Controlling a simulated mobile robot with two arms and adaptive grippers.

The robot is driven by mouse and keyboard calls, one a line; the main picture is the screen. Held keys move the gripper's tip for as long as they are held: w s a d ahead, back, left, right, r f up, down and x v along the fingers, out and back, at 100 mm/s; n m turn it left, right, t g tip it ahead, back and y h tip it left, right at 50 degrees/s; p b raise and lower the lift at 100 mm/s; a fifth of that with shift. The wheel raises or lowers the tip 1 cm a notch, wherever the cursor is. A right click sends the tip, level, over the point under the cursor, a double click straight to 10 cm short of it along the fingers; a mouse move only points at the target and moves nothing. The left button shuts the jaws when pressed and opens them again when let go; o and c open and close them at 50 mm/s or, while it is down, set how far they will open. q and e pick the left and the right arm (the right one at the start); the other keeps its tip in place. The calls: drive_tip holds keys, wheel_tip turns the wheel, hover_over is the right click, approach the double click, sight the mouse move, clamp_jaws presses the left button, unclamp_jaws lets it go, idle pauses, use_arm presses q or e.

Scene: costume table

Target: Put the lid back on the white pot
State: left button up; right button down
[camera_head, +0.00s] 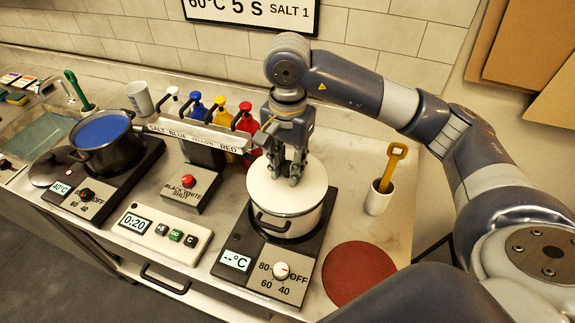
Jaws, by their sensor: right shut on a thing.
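The white pot (290,223) stands on the right hot plate, whose display shows dashes. Its pale lid (312,198) lies over the pot's top and looks about level; I cannot tell whether it is fully seated. My right gripper (287,178) reaches down from above and is shut on the middle of the lid, with its fingertips hiding the knob. My left gripper is not in view.
A dark pot (101,160) with blue contents sits on the left hot plate, its lid (52,170) beside it. A labelled bottle rack (198,137) stands behind. A cup (378,198) with a yellow tool and a red round mat (360,274) lie right of the white pot.

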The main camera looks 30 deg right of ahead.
drive_tip(key=shift+f+b, duration=0.15)
drive_tip(key=shift+b, duration=0.75)
idle(1.3)
drive_tip(key=c, duration=0.8)
unclamp_jaws()
drive_tip(key=shift+o, duration=0.2)
drive_tip(key=shift+r+p, duration=1.7)
drive_tip(key=shift+r, duration=1.8)
drive_tip(key=shift+c, duration=0.3)
clamp_jaws()
drive_tip(key=shift+f, duration=0.25)
